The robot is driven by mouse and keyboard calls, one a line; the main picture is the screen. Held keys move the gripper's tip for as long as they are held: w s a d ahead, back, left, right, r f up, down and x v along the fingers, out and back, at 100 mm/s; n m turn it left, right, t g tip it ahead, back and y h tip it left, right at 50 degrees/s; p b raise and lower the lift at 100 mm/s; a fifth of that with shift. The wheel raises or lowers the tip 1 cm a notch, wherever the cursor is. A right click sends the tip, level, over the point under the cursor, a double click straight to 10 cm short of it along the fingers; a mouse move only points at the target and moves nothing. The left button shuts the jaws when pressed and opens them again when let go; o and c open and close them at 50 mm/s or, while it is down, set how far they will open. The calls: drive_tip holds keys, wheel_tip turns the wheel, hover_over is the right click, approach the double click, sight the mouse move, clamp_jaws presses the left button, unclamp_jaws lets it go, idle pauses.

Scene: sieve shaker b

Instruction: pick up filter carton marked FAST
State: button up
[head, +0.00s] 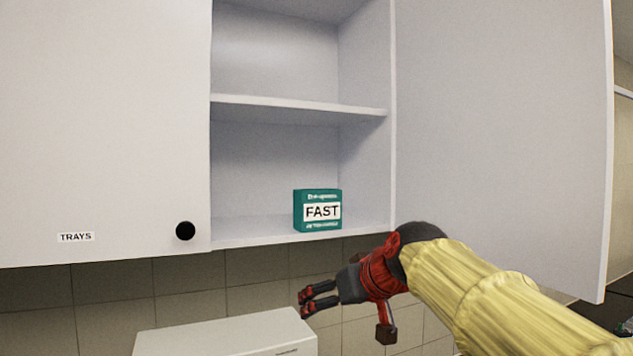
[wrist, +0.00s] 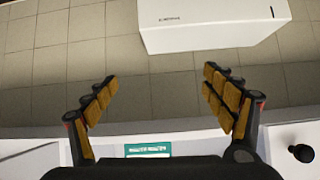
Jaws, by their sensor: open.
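The green filter carton marked FAST (head: 317,210) stands upright on the bottom shelf of the open wall cabinet, near its front edge. In the wrist view part of the carton (wrist: 148,150) shows at the bottom, partly hidden by the dark gripper body. My gripper (head: 305,301) is below the shelf front in the head view, with its fingers pointing left. It is apart from the carton. In the wrist view the two padded fingers of my gripper (wrist: 161,90) are spread wide with nothing between them.
The cabinet's bottom shelf (head: 250,229) is otherwise bare, as is the middle shelf (head: 290,107). An open door (head: 500,130) stands at the right. A closed door labelled TRAYS (head: 100,130) is at the left. A white box-shaped unit (head: 230,335) is below, in front of the tiled wall.

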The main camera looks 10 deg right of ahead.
sight(317, 205)
drive_tip(key=o, duration=0.3)
drive_tip(key=w+r+p, duration=0.2)
drive_tip(key=w+r, duration=0.2)
drive_tip(key=r, duration=0.2)
drive_tip(key=w+d+r+t+p, duration=0.1)
drive_tip(key=w+r+p, duration=0.1)
drive_tip(key=w+r, duration=0.2)
drive_tip(key=w+d+r+t+p, duration=0.1)
drive_tip(key=w+r+p, duration=0.2)
drive_tip(key=r, duration=0.5)
drive_tip(key=shift+w+r+n+y, duration=0.15)
drive_tip(key=shift+w+n+y, duration=0.15)
drive_tip(key=shift+w, duration=0.1)
drive_tip(key=shift+o, duration=0.2)
drive_tip(key=shift+t, duration=0.3)
drive_tip(key=shift+w+r+p+x, duration=0.15)
drive_tip(key=shift+p+x, duration=0.5)
drive_tip(key=shift+x, duration=1.3)
drive_tip(key=shift+w+r+p+x, duration=0.1)
drive_tip(key=shift+r+p+x, duration=0.35)
drive_tip(key=shift+x, duration=1.5)
drive_tip(key=shift+s+d+f, duration=0.15)
drive_tip(key=shift+d, duration=0.05)
drive_tip(key=shift+c, duration=0.7)
drive_tip(key=shift+c, duration=0.5)
drive_tip(key=c, duration=1)
